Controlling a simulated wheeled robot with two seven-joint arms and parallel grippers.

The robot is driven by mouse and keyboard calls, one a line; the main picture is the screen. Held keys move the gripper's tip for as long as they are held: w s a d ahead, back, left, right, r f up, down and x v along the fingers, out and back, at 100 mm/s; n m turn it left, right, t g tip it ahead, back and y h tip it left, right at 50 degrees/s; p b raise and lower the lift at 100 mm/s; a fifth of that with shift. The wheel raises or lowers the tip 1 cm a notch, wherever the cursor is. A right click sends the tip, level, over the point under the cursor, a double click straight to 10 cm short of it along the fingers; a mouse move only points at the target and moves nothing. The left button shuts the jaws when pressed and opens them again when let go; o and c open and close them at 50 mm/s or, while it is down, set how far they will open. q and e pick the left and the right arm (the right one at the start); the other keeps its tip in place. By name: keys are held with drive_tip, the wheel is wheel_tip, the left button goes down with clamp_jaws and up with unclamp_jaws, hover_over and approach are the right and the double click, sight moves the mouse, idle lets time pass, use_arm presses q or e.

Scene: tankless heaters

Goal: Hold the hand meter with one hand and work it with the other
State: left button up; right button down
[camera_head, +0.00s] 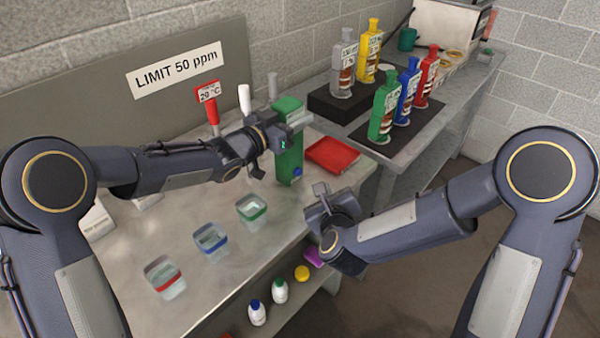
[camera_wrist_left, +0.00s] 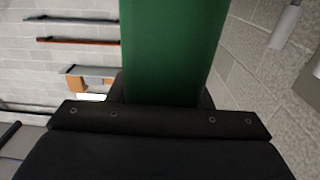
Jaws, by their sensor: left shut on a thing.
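The green hand meter (camera_head: 289,158) is upright above the metal bench, with a small dark display on its side and a blue button near its lower end. My left gripper (camera_head: 278,143) is shut on its body. In the left wrist view the meter's green body (camera_wrist_left: 172,50) rises from the dark gripper and fills the upper middle. My right gripper (camera_head: 328,197) is apart from the meter, to its lower right, near the bench's front edge. Its jaws are too small and dark to judge.
A red tray (camera_head: 332,154) lies right of the meter. Colored bottles (camera_head: 384,107) stand on dark risers beyond. Small bottles (camera_head: 280,292) sit on a lower shelf.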

use_arm(q)
drive_tip(key=o, duration=1.2)
drive_tip(key=shift+c, duration=0.2)
